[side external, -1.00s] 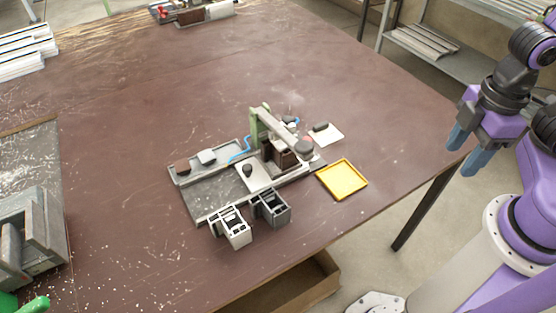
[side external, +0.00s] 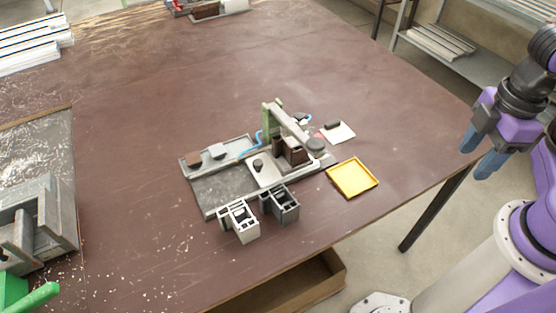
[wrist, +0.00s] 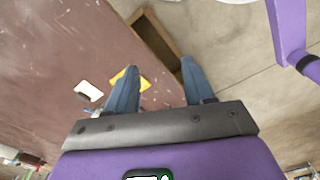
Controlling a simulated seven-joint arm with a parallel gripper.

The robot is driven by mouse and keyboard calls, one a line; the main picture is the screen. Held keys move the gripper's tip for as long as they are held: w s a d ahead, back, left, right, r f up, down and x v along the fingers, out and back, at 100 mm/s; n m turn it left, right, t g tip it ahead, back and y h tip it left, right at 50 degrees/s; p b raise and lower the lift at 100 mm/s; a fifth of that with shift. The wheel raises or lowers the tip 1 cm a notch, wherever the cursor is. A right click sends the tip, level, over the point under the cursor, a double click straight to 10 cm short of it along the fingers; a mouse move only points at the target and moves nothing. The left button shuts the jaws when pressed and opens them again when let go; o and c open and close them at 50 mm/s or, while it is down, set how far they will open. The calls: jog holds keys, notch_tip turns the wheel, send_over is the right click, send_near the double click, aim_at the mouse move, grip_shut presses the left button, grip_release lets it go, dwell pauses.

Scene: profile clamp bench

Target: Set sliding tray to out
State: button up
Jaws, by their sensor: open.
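The clamp fixture stands on the brown bench in the side external view. What looks like the sliding tray is a pale grey plate (side external: 267,178) with a dark round knob (side external: 258,165), lying on the fixture's dark grey base (side external: 222,188). A brown block (side external: 293,152) sits behind it, under the clamp arm (side external: 288,122). I cannot tell the tray's exact slide position. My gripper (side external: 480,157) is open and empty, off the right edge of the bench, well apart from the fixture. Its two blue fingers also show spread in the wrist view (wrist: 158,68), where the fixture is mostly hidden.
A yellow shallow tray (side external: 353,178) and a white pad (side external: 338,132) lie right of the fixture. A white holder (side external: 239,222) and a dark grey holder (side external: 282,205) stand in front. A grey vise (side external: 42,225) is at left.

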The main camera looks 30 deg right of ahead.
jog(key=w+a+r+n, duration=0.3)
jog(key=w+a+n, duration=0.4)
jog(key=w+a, duration=0.85)
jog(key=n, duration=0.7)
send_near(257, 162)
notch_tip(257, 162, down, 8)
jog(key=shift+w+f, duration=0.1)
jog(key=shift+f, duration=0.05)
jog(key=shift+a, duration=0.15)
grip_shut()
